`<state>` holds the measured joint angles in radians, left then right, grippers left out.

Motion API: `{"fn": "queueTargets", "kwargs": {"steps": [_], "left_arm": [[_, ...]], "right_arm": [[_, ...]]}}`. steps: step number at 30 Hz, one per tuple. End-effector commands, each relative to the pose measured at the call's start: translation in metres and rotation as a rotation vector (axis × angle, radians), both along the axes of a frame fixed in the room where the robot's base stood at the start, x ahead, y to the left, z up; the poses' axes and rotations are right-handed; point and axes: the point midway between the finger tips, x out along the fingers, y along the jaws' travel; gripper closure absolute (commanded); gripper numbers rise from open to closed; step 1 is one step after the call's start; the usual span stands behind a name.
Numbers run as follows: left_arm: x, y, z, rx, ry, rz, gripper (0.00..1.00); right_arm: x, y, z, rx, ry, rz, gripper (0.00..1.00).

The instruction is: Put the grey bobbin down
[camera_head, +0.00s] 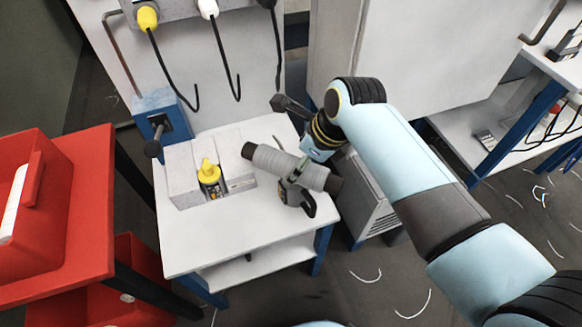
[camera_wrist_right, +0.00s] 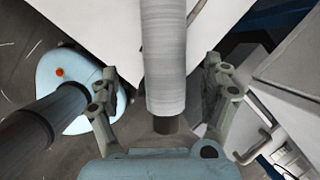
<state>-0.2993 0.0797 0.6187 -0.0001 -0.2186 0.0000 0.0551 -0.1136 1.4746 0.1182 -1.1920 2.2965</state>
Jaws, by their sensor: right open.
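The grey bobbin (camera_head: 278,162) is a grey-wound cylinder with dark ends, lying across the right side of the small white table (camera_head: 245,235) in the head view. Its left end is by a grey block (camera_head: 237,155), and its right end reaches the table's right edge. I cannot tell whether it rests fully on the top. My right gripper (camera_head: 298,184) is at the bobbin's right half, open, with a finger in front of it. In the right wrist view the bobbin (camera_wrist_right: 164,60) runs between the spread fingers, with gaps on both sides. My left gripper is not in view.
A blue box with a dark handle (camera_head: 160,124) is at the table's back left. Red bins (camera_head: 75,190) stand at left. The table's front is clear.

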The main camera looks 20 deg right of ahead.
Motion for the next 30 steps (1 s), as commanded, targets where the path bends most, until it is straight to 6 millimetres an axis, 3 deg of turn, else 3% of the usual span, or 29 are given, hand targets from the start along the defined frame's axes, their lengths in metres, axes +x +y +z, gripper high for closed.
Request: {"fn": "queueTargets", "kwargs": {"steps": [12, 21, 30], "left_arm": [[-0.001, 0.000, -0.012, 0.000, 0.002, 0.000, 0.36], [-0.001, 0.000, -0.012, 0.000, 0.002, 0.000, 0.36], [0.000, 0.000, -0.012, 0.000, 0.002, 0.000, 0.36]], "right_arm": [[0.024, 0.011, -0.045, -0.001, 0.000, 0.002, 0.18], [0.026, 0.012, -0.048, -0.002, -0.002, 0.001, 0.18], [0.025, 0.012, -0.048, -0.002, -0.002, 0.001, 0.58]]}}
